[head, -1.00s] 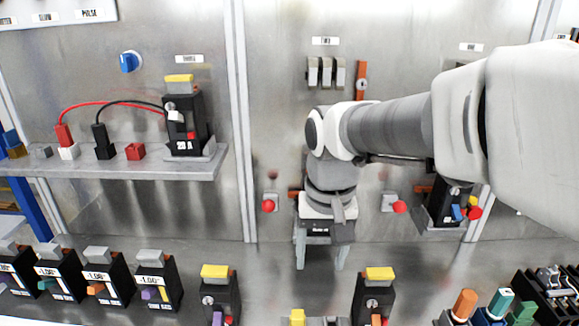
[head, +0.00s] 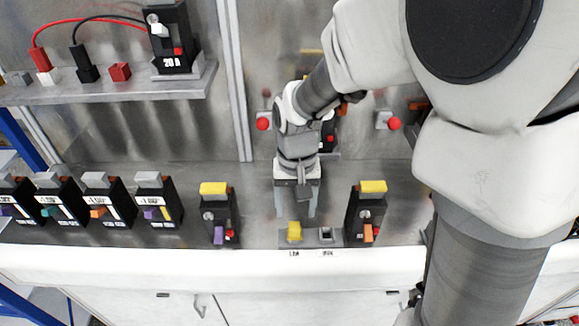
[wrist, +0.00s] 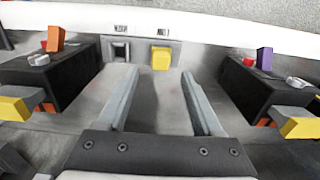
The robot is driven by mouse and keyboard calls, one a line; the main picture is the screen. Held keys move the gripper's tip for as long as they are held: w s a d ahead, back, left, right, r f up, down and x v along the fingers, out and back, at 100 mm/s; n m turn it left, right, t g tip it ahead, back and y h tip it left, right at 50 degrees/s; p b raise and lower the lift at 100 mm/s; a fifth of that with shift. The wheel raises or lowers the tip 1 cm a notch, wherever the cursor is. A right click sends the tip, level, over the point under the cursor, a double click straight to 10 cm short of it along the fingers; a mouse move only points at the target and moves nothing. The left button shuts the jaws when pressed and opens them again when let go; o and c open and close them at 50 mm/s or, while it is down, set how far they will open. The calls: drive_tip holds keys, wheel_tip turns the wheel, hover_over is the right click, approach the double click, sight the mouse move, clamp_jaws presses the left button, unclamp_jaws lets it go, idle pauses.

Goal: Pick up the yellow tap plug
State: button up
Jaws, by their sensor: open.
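The yellow tap plug (head: 294,231) is a small yellow block in the left part of a low grey holder (head: 311,240) near the front edge of the bench. In the wrist view the plug (wrist: 160,58) stands ahead of the jaws, beside an empty-looking dark square socket (wrist: 121,50). My gripper (head: 296,214) is open and points down, above and just behind the plug in the head view. In the wrist view both fingers (wrist: 158,82) are apart with nothing between them, and the plug lies beyond their tips.
Black breaker units with yellow tops stand on both sides, left (head: 217,215) and right (head: 367,212), close to the holder. Several black units (head: 153,200) line the bench at left. A shelf (head: 110,92) with red and black leads is at upper left.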

sight(294, 225)
drive_tip(key=shift+a+f, duration=0.1)
drive_tip(key=shift+f, duration=2.55)
clamp_jaws()
